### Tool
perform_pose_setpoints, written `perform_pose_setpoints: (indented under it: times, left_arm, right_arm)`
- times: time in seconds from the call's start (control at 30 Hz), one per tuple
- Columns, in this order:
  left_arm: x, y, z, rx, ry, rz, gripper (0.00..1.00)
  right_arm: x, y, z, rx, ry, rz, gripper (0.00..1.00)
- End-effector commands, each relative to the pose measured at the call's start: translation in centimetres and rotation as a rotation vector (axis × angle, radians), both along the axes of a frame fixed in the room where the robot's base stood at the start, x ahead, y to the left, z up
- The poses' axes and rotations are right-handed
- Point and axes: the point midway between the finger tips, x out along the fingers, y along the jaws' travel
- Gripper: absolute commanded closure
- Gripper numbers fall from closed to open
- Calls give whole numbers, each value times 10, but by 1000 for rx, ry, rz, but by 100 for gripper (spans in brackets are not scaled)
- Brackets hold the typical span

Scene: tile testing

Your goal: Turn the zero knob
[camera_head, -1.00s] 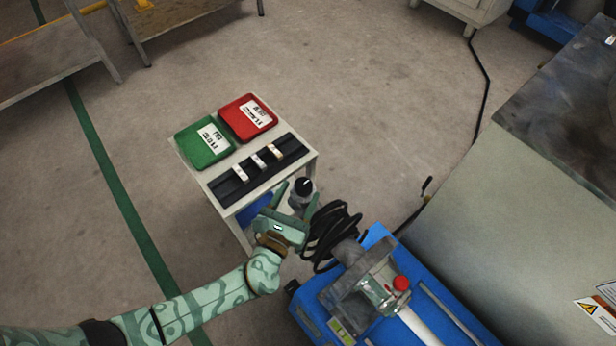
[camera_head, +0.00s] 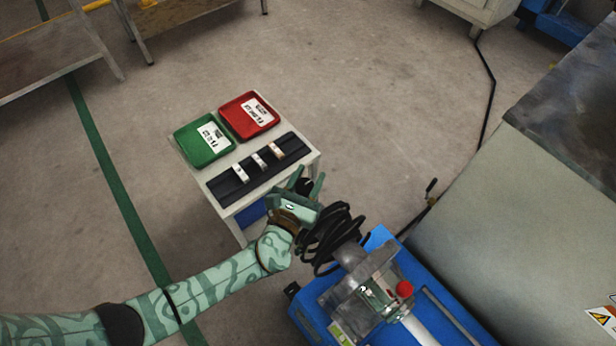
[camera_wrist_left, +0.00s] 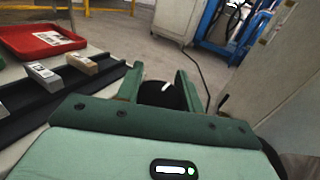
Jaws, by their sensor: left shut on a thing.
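The zero knob (camera_head: 304,184) is a round black knob with a white mark, beside the front right edge of the small table. My left gripper (camera_head: 306,180) has its two green fingers on either side of it and is shut on it. In the left wrist view the black knob (camera_wrist_left: 163,94) with its white line sits between the fingers (camera_wrist_left: 160,86). The gripper body hides what is under the knob. My right gripper is not in view.
The small table (camera_head: 312,163) carries a green tray (camera_head: 190,146), a red tray (camera_head: 236,124) and a black rack (camera_head: 222,187) with three small tiles. A coiled black cable (camera_head: 325,238) and a blue machine (camera_head: 452,318) stand close to the gripper's right.

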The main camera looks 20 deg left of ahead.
Motion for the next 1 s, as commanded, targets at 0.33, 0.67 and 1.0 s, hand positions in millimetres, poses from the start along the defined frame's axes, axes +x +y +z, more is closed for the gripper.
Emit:
perform_pose_setpoints:
  times: [0.33, 0.67, 1.0]
  left_arm:
    - [0, -1, 0, 6, -1, -115, 85]
    - [-1, -4, 0, 10, 0, -391, 85]
    - [-4, -9, -1, 9, 1, -668, 85]
  right_arm:
    - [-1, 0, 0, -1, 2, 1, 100]
    - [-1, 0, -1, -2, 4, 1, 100]
    - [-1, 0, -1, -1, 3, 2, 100]
